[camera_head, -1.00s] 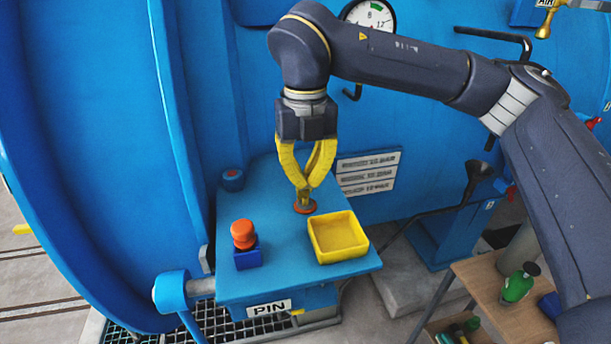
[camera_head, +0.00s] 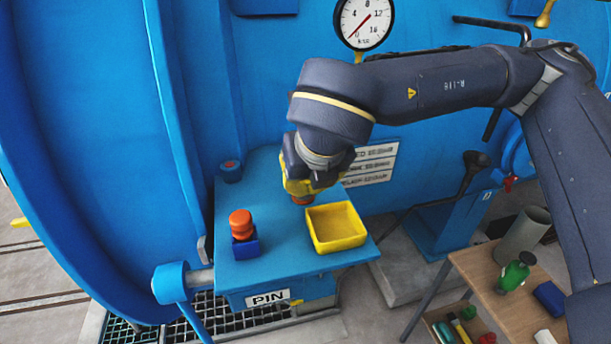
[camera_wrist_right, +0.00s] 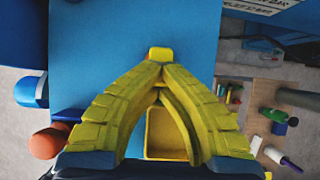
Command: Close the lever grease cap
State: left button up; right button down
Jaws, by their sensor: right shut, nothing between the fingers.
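My right gripper (camera_head: 303,188) is over the back right of the blue shelf, with its yellow fingers shut and empty. In the right wrist view its fingertips (camera_wrist_right: 160,62) meet over the blue surface. A small orange round piece (camera_head: 303,200) shows just below the fingers, mostly hidden by them; I cannot tell whether they touch it. An orange-red knob (camera_head: 241,224) stands on a small blue block at the shelf's front left. I cannot tell for sure which is the grease cap. My left gripper is out of view.
A yellow open tray (camera_head: 337,226) sits on the blue shelf (camera_head: 283,238), close in front of the gripper. The blue autoclave wall and a gauge (camera_head: 364,23) stand behind. A black lever (camera_head: 465,180) and a wooden bench (camera_head: 500,310) are to the right.

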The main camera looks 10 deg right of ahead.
jog(key=shift+s+f+t, duration=0.15)
jog(key=shift+t, duration=0.25)
jog(key=c, duration=2.2)
grip_release()
jog(key=c, duration=1.2)
grip_release()
jog(key=v, duration=1.2)
